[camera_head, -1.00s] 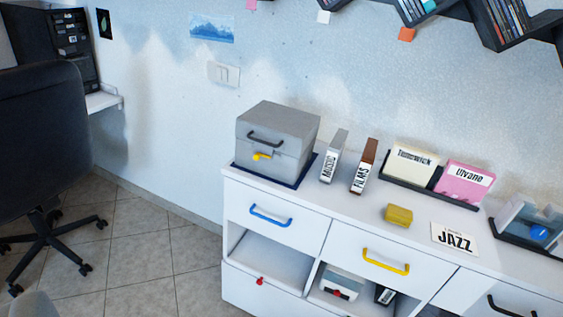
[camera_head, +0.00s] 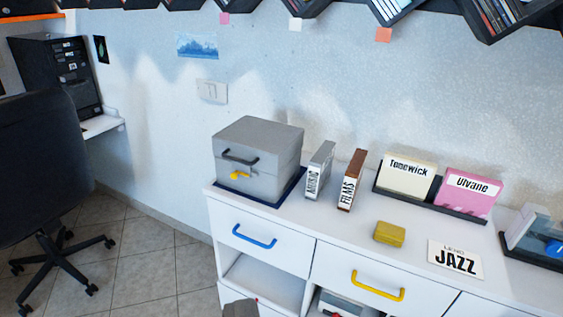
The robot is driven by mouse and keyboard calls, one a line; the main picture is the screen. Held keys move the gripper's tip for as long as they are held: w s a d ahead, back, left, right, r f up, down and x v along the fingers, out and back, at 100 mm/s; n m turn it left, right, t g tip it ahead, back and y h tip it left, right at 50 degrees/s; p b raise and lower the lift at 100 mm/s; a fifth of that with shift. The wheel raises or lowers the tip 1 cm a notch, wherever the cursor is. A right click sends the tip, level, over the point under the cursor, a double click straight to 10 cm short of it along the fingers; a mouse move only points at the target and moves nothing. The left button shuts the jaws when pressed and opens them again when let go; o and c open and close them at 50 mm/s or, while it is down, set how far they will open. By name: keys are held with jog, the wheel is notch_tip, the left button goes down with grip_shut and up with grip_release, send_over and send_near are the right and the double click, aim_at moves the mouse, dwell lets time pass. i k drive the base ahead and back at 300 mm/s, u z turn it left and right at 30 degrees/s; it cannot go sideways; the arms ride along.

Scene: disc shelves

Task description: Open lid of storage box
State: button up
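The grey storage box (camera_head: 275,141) stands on a dark blue mat (camera_head: 262,198) at the left end of the white cabinet top. Its lid is shut. A black handle (camera_head: 239,158) sits on the front of the lid, and a yellow latch (camera_head: 240,175) shows just below it. A small grey-brown piece (camera_head: 240,308) shows at the bottom edge, in front of the cabinet; I cannot tell whether it is part of my gripper. No gripper fingers can be made out, and nothing touches the box.
White cabinet drawers have a blue handle (camera_head: 254,237) and a yellow handle (camera_head: 377,287). Right of the box stand the MUSIC case (camera_head: 320,170) and FILMS case (camera_head: 352,180). A yellow block (camera_head: 389,234) and JAZZ card (camera_head: 455,259) lie further right. A black chair (camera_head: 40,155) stands left; floor between is clear.

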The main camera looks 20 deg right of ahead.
aim_at(267, 146)
jog(key=z, duration=0.15)
jog(key=i, duration=1)
jog(key=u, duration=0.05)
